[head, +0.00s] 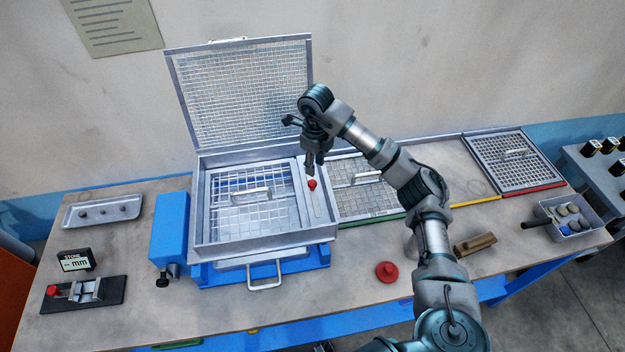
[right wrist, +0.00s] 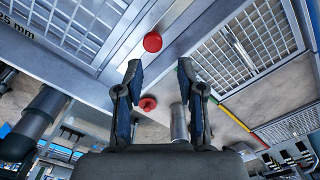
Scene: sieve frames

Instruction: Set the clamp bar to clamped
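The clamp bar (head: 317,206) looks like a flat pale strip with a red knob (head: 312,184), along the right side of the open metal sieve box (head: 265,243). In the right wrist view the red knob (right wrist: 152,42) sits on bare metal just beyond the fingertips. My right gripper (head: 313,165) points down just above the knob. In the wrist view my right gripper (right wrist: 158,66) is open, with nothing between its fingertips. Whether it touches the knob cannot be told. My left gripper is not in view.
The raised mesh lid (head: 245,92) stands behind the box. Sieve frames (head: 358,195) lie to the right, another (head: 510,160) farther right. A small fixture (head: 85,293) is front left.

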